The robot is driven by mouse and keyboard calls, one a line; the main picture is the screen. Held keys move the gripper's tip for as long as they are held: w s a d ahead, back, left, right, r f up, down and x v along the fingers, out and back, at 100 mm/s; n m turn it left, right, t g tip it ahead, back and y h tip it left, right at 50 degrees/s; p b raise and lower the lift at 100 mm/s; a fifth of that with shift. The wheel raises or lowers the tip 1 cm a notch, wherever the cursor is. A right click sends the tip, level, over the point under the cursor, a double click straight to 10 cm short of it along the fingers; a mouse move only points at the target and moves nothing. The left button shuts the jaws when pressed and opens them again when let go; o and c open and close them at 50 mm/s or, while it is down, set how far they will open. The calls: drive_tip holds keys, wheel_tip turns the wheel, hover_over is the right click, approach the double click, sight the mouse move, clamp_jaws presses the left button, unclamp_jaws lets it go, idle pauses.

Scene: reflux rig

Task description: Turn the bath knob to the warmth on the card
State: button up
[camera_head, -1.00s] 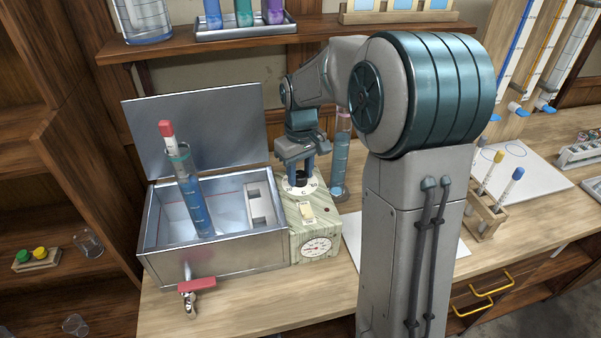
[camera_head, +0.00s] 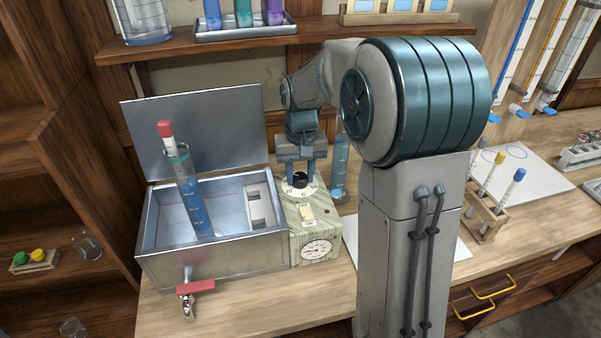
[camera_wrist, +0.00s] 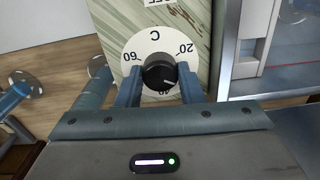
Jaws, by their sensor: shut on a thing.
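The black bath knob (camera_wrist: 158,71) sits at the centre of a white dial (camera_wrist: 135,46) marked 20, 60 and C, with a number at the bottom partly covered. My gripper (camera_wrist: 160,82) has one finger on each side of the knob and is shut on it. A pale pointer mark shows on the knob in the wrist view, towards the lower right. In the head view the knob (camera_head: 300,180) is on top of the green marbled control box (camera_head: 326,227), under my gripper (camera_head: 300,172). I cannot make out a card with a warmth on it.
The metal bath (camera_head: 215,252), lid raised, stands left of the box and holds a tube of blue liquid (camera_head: 194,205). A round gauge (camera_head: 317,249) is on the box front. A blue cylinder (camera_head: 340,165) stands close behind right. A tube rack (camera_head: 487,218) is farther right.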

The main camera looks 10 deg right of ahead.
sight(301, 176)
drive_tip(key=o, duration=1)
wheel_tip(301, 176, up, 14)
drive_tip(key=shift+d, duration=0.1)
drive_tip(key=s+f+t, duration=0.1)
drive_tip(key=s+f, duration=0.4)
drive_tip(key=s, duration=0.6)
drive_tip(key=s+f+t, duration=0.2)
drive_tip(key=s+f, duration=0.3)
drive_tip(key=s, duration=0.6)
drive_tip(key=shift+f+n, duration=0.2)
drive_tip(key=shift+n, duration=0.1)
